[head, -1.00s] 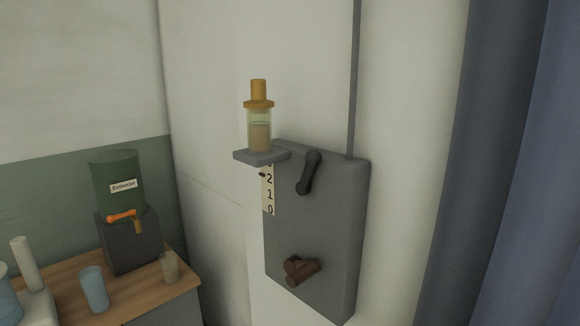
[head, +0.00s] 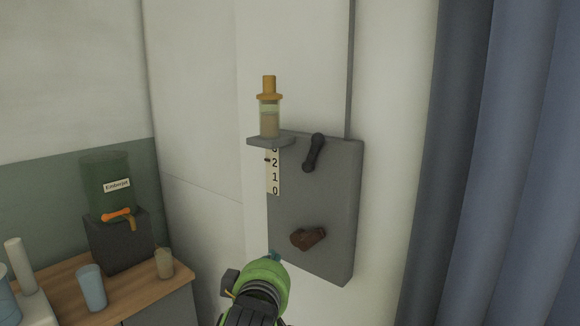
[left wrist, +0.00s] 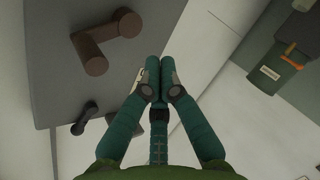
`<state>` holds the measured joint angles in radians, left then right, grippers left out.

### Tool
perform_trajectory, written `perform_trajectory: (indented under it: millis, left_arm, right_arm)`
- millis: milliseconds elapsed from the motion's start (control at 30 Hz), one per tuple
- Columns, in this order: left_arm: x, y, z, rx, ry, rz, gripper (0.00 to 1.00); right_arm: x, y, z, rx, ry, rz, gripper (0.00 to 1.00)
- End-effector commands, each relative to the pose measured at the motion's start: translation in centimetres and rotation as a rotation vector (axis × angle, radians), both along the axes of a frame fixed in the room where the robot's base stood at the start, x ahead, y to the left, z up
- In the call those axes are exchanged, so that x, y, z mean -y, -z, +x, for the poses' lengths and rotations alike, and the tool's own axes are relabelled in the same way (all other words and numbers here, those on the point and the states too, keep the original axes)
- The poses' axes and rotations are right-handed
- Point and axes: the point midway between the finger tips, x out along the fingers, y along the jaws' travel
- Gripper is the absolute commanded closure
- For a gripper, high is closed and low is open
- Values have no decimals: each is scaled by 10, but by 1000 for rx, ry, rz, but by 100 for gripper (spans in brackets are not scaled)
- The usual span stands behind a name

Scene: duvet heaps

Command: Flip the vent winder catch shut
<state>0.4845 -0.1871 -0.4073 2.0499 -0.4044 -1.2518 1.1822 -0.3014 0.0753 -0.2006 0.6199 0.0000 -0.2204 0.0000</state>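A grey panel (head: 330,205) is fixed to the white wall in the head view. A black lever (head: 313,152) is near its top and a brown L-shaped lever (head: 308,238) is low on it. Which of them is the catch I cannot tell. In the left wrist view the brown lever (left wrist: 107,38) is upper left, the black one (left wrist: 86,117) below it. My left gripper (head: 272,256), green with teal fingers, is at the panel's lower left edge, left of and below the brown lever. Its fingertips (left wrist: 159,68) are together, with nothing visible between them, apart from both levers. My right gripper is not in view.
A blue curtain (head: 490,180) hangs at right. A wooden counter (head: 128,298) at lower left holds cups and a green dispenser (head: 105,170).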

Motion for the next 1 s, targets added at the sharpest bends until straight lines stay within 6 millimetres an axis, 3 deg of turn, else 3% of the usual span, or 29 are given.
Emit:
perform_trajectory:
  millis: [33, 100, 300, 433, 600, 1000]
  left_arm:
    - [-2, -27, -9, 46, -12, -54, 100]
    - [5, -56, -10, 97, -17, -109, 100]
    - [27, -134, -14, 251, -11, -254, 100]
    - [38, -173, -22, 330, 2, -329, 100]
    - [44, -193, -27, 371, 10, -373, 100]
    - [44, -196, -22, 371, 9, -370, 100]
  right_arm:
    - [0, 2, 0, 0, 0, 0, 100]
    - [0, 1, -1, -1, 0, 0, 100]
    - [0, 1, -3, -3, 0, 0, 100]
    - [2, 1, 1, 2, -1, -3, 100]
    - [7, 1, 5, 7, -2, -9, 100]
    - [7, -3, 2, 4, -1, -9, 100]
